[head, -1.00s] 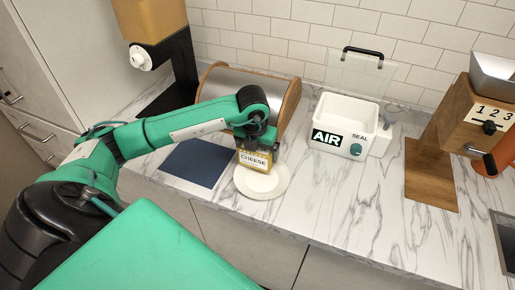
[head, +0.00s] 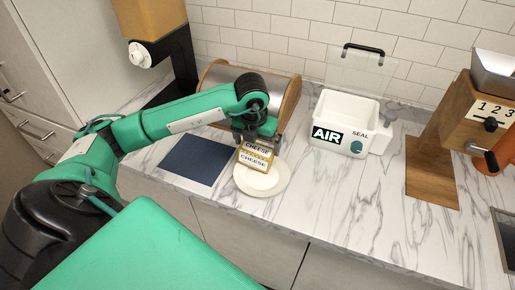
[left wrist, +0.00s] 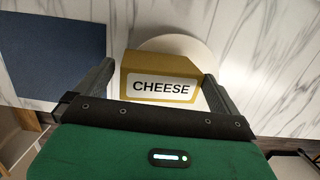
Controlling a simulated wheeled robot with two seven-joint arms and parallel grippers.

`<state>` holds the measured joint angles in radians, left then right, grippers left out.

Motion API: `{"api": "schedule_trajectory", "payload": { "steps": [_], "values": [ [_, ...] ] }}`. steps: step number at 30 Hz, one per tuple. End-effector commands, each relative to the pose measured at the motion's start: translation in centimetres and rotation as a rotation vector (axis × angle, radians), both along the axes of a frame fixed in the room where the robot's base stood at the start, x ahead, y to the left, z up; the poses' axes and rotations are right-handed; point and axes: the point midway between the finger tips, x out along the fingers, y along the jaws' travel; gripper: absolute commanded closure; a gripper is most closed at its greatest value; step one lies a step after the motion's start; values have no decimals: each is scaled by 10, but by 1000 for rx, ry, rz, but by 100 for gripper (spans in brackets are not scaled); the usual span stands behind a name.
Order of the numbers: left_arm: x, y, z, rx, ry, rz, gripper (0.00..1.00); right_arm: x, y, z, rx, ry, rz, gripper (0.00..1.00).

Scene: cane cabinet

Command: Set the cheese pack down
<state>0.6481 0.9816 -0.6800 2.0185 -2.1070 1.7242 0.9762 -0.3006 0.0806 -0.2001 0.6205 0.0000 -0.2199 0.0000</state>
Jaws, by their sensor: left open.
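The cheese pack (head: 254,160) is a yellow block with white CHEESE labels. It rests on the white round plate (head: 266,186) on the marble counter, near the plate's back left. In the left wrist view the pack (left wrist: 158,90) sits in front of the plate's pale rim (left wrist: 185,45). My left gripper (head: 256,137) is open just behind and above the pack. In the left wrist view its two fingers (left wrist: 157,76) are spread, one on each side of the pack, with visible gaps. My right gripper is not in view.
A dark blue mat (head: 200,160) lies left of the plate. A bread box (head: 215,83) stands behind my left gripper. A white AIR SEAL box (head: 345,110) with a raised clear lid stands to the right. A wooden dispenser (head: 438,150) is farther right. The counter between is clear.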

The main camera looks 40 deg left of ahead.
Motion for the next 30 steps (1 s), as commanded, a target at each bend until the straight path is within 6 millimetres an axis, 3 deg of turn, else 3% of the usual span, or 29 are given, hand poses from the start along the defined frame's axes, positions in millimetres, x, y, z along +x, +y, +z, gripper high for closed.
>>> {"api": "schedule_trajectory", "payload": {
  "steps": [6, 13, 19, 30],
  "values": [
    [-7, -2, 48, 1, -6, -1, 0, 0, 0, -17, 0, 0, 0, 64],
    [-12, -4, 82, -1, -3, 0, 0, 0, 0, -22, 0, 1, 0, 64],
    [-15, -4, 93, -1, -1, 0, 0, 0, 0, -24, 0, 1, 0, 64],
    [-15, -4, 94, -1, 0, 0, 0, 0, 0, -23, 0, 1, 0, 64]
  ]
}}
